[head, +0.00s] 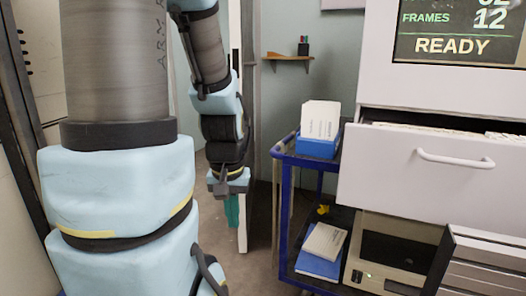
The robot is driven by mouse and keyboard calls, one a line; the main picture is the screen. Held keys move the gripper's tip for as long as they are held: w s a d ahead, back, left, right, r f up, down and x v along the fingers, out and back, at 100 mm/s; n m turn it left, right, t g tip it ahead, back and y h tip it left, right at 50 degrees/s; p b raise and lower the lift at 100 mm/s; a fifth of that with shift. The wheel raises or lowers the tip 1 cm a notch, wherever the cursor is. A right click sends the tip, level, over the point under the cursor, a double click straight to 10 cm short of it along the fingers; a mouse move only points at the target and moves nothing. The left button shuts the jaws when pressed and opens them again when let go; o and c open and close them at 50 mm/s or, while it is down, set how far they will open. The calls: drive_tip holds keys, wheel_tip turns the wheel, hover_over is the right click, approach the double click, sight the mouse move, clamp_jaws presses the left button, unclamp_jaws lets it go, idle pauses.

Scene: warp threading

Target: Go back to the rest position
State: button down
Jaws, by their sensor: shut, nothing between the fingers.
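My arm fills the left of the head view, with large light-blue and grey links close to the camera. It bends over at the top and its far end hangs down near the middle. My gripper (232,211) is at that end, with teal fingers pointing down. The fingers are together and hold nothing. It hangs in free space left of the blue cart, apart from it.
A blue cart (287,158) carries white cards (320,118) in a blue box (317,148). An open drawer (420,185) juts out at right under a screen (459,30) reading READY. A small wall shelf (288,58) is behind. Floor shows below my gripper.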

wheel_tip(320, 180, up, 25)
drive_tip(key=p, duration=2.3)
drive_tip(key=shift+r, duration=0.15)
